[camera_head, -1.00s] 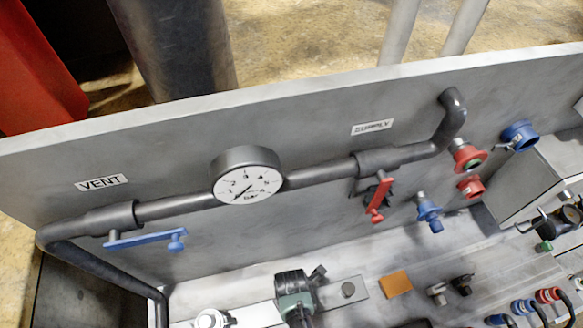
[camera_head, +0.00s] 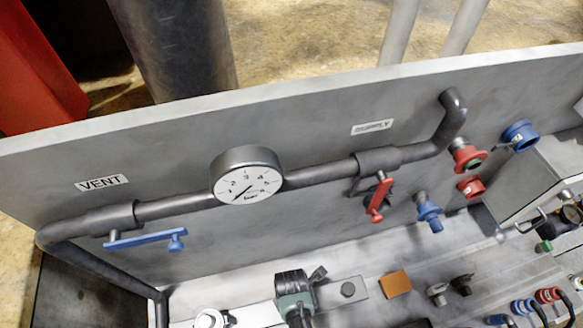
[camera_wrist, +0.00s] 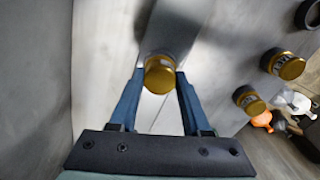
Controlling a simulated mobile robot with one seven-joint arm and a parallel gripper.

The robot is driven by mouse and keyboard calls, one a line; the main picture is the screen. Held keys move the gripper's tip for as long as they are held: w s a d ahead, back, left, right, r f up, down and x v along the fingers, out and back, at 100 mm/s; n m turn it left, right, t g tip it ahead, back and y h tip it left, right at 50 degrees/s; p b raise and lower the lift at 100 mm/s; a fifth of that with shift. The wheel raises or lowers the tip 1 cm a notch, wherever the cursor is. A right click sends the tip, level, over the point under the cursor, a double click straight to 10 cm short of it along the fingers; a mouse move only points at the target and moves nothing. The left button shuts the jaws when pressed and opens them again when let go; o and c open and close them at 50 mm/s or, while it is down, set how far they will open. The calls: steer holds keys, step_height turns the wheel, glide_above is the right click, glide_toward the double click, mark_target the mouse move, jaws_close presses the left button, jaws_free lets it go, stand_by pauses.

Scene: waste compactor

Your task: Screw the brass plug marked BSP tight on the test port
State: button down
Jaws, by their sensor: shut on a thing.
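In the wrist view my gripper (camera_wrist: 157,82) has its two blue fingers shut on a brass plug (camera_wrist: 159,79). The plug's round end lies between the fingertips, and no marking on it can be read. A grey surface is behind it; I cannot tell whether the plug touches a port. Two more brass plugs are to the right, an upper one (camera_wrist: 290,68) and a lower one (camera_wrist: 250,101). Both have dark lettering too blurred to read. I cannot make out my gripper or the brass plugs in the head view. I cannot identify the test port for certain.
In the head view a grey panel carries a pipe with a gauge (camera_head: 247,180), a blue vent lever (camera_head: 147,239) and a red supply lever (camera_head: 378,196). Red and blue couplings (camera_head: 520,135) are at right. An orange block (camera_head: 395,284) and several fittings lie on the bench.

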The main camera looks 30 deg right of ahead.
steer(key=m, duration=0.4)
steer(key=shift+m, duration=0.4)
steer(key=m, duration=0.5)
steer(key=m, duration=0.5)
steer(key=shift+m, duration=0.4)
steer(key=m, duration=0.4)
steer(key=shift+f+m, duration=0.1)
steer(key=shift+m, duration=0.3)
steer(key=shift+c, duration=1.4)
jaws_free()
